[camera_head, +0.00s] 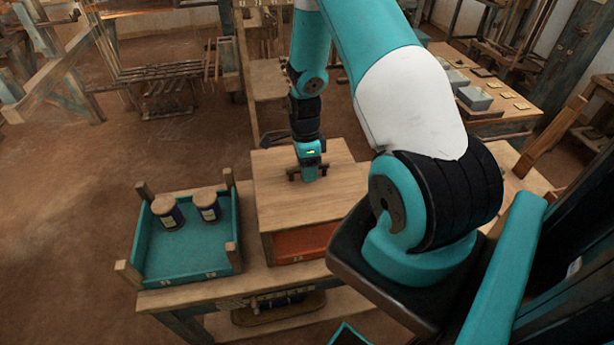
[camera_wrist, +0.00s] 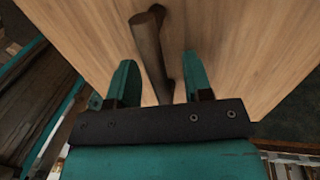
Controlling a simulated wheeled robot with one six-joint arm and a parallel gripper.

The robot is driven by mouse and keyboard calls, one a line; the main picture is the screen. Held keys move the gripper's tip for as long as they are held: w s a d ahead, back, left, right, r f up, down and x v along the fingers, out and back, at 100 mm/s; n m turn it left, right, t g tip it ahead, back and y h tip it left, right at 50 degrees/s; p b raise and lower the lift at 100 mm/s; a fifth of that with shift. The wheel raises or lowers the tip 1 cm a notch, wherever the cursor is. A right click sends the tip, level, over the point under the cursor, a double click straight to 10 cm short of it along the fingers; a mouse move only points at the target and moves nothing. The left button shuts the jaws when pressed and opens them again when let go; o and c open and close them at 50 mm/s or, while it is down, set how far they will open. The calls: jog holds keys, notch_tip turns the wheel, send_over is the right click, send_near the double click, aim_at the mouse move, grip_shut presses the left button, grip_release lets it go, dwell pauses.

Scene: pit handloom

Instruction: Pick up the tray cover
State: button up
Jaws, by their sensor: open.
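The tray cover (camera_head: 278,199) is a flat light-wood board lying on top of an orange tray (camera_head: 300,243) on the wooden bench. It fills much of the wrist view (camera_wrist: 235,45). A dark brown bar handle (camera_wrist: 150,42) stands on the cover. My gripper (camera_head: 308,177) is down over the middle of the cover. In the wrist view, its two teal fingers (camera_wrist: 158,66) are open, one on each side of the handle. The handle lies between them, with a gap visible on both sides. The handle's lower end is partly hidden by my gripper body.
A teal tray (camera_head: 190,262) with wooden corner posts stands left of the covered tray and holds two labelled spools (camera_head: 167,212). A lower shelf (camera_head: 262,318) runs under the bench. A table with grey blocks (camera_head: 474,98) stands at the back right. Open floor lies to the left.

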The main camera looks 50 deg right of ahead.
jog(key=shift+f, duration=0.1)
jog(key=shift+c, duration=0.2)
grip_shut()
